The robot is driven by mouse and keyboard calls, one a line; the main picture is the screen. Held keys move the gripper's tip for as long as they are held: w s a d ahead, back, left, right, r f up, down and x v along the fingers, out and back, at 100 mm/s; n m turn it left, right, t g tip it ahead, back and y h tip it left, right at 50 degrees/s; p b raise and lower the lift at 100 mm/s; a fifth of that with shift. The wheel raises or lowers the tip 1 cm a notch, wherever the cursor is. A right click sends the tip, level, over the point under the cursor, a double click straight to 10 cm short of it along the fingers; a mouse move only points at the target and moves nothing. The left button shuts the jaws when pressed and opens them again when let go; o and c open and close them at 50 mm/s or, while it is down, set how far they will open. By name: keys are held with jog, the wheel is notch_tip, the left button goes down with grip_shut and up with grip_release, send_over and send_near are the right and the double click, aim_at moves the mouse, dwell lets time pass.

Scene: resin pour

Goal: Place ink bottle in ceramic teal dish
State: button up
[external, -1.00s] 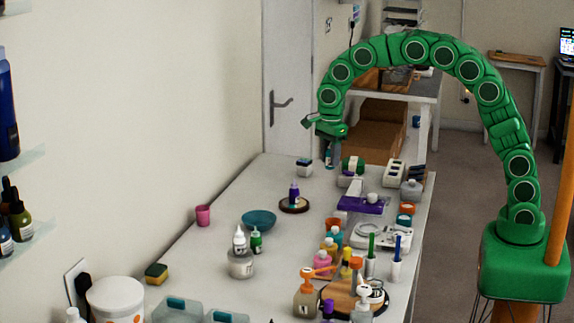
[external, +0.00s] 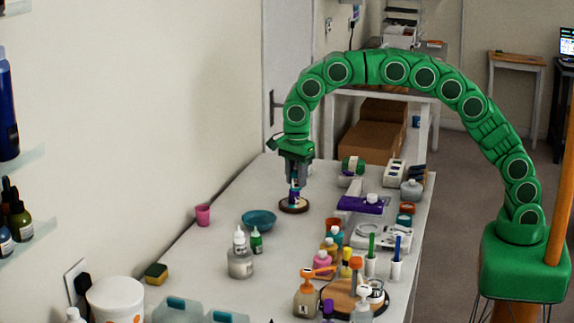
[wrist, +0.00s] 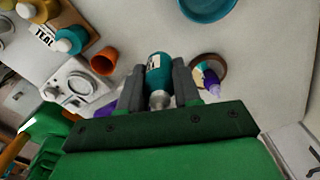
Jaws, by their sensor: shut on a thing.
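My gripper (external: 298,180) is shut on a teal bottle with a silvery cap, the ink bottle (wrist: 159,72), seen between the fingers in the wrist view. In the external view it is small and hard to separate from the purple bottle (external: 294,198) on the round coaster (external: 290,208). The teal dish (external: 259,219) lies empty on the table, left of and nearer the camera than my gripper. It also shows cut off at the top of the wrist view (wrist: 207,8).
A pink cup (external: 203,215) stands left of the dish. A white-capped bottle (external: 240,262) and a small green bottle (external: 256,241) stand just in front of it. An orange cup (wrist: 104,61) and other supplies crowd the table's right side.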

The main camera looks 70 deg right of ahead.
jog(key=shift+w+a+f, duration=0.35)
jog(key=shift+w+f, duration=1)
jog(key=shift+w, duration=0.3)
jog(key=shift+w+a+f, duration=0.4)
jog(key=shift+w+f, duration=0.9)
jog(key=shift+w, duration=0.4)
jog(key=shift+w+a+f, duration=0.35)
jog(key=shift+w+f, duration=1)
jog(key=shift+w, duration=0.3)
jog(key=shift+w+a+f, duration=0.1)
jog(key=shift+w+f, duration=0.25)
jog(key=shift+f, duration=1.5)
jog(key=shift+f, duration=0.15)
jog(key=o, duration=1)
jog(key=shift+o, duration=0.2)
